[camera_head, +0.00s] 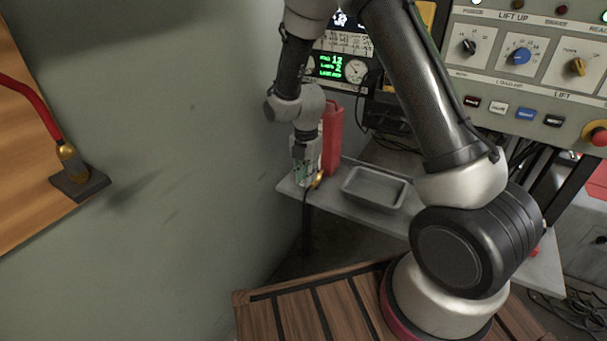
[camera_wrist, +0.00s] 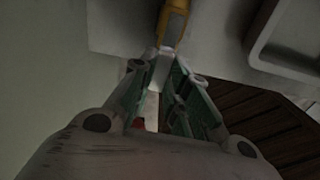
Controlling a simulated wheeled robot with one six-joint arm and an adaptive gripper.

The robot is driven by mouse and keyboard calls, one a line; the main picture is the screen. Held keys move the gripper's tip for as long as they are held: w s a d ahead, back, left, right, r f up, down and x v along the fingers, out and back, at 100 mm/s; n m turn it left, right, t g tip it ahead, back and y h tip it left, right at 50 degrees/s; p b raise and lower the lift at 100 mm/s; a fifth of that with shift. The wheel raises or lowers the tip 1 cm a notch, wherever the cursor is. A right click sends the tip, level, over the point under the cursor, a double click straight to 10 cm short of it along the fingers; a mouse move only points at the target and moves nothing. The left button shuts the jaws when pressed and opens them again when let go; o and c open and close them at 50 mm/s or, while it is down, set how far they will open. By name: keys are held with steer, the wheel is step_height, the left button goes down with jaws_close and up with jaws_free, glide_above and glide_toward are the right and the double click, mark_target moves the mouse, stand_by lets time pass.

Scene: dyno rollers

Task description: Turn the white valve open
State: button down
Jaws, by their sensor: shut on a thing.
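My gripper (camera_head: 304,172) is low over the left end of a grey shelf, close to the wall. In the wrist view, my gripper (camera_wrist: 163,78) has its green-padded fingers closed around a narrow white piece, the handle of the white valve (camera_wrist: 159,72). A brass-yellow body (camera_wrist: 172,24) adjoins the handle just beyond the fingertips. In the head view a brass part (camera_head: 318,180) shows right beside the fingers, while the white handle is mostly hidden by them. The handle's exact angle is hard to tell.
A red upright container (camera_head: 332,137) stands just behind my gripper. An empty grey tray (camera_head: 374,187) lies on the shelf (camera_head: 420,222) to the right. A control panel (camera_head: 530,65) is at the upper right. A red hose (camera_head: 38,108) with a brass fitting is at the left.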

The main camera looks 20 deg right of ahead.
steer(key=shift+s+d+n, duration=0.1)
steer(key=shift+d+n, duration=0.05)
steer(key=shift+n, duration=0.35)
steer(key=c, duration=1.4)
jaws_free()
step_height(320, 180, up, 12)
steer(key=shift+r, duration=0.1)
